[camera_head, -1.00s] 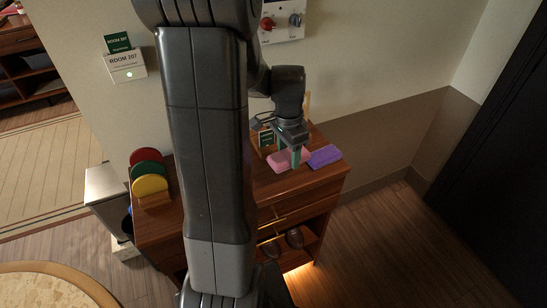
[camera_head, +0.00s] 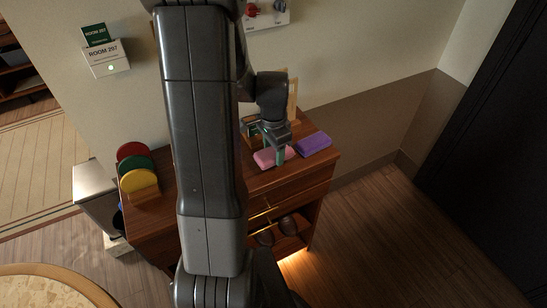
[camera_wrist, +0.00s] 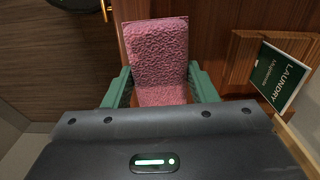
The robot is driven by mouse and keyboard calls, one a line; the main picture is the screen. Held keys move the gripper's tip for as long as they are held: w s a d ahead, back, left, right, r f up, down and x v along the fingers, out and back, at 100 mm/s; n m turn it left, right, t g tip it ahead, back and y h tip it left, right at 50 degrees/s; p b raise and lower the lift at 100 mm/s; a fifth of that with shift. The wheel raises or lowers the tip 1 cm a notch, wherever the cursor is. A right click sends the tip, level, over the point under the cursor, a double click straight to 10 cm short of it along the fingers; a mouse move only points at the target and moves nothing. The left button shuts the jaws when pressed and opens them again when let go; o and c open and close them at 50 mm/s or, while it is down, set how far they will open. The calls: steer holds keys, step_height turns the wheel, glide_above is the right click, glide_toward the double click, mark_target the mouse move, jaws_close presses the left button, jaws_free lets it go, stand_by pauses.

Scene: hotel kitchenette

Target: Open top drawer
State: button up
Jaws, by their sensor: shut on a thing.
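The wooden cabinet (camera_head: 322,163) stands against the wall, its front facing down and right. Its top drawer (camera_head: 302,187) looks flush with the front; my arm hides the left part. A brass handle (camera_head: 262,210) shows beside my arm, but I cannot tell which drawer it belongs to. My gripper (camera_head: 279,158) is over the cabinet top, shut on a pink cloth-like block (camera_head: 264,158). In the wrist view the textured pink block (camera_wrist: 158,55) sits between the green fingertips of my gripper (camera_wrist: 162,85). I cannot tell whether it is lifted.
A purple block (camera_head: 314,144) lies to the right on the cabinet top. Red, green and yellow discs (camera_head: 138,180) stand at the left end. A LAUNDRY sign (camera_wrist: 277,76) is close beside my gripper. Dark shoes (camera_head: 288,226) sit in the open shelf below. Floor to the right is clear.

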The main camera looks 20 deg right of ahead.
mark_target(274, 151)
steer(key=shift+f, duration=1.65)
steer(key=shift+f, duration=0.15)
steer(key=o, duration=0.9)
steer(key=shift+f, duration=0.1)
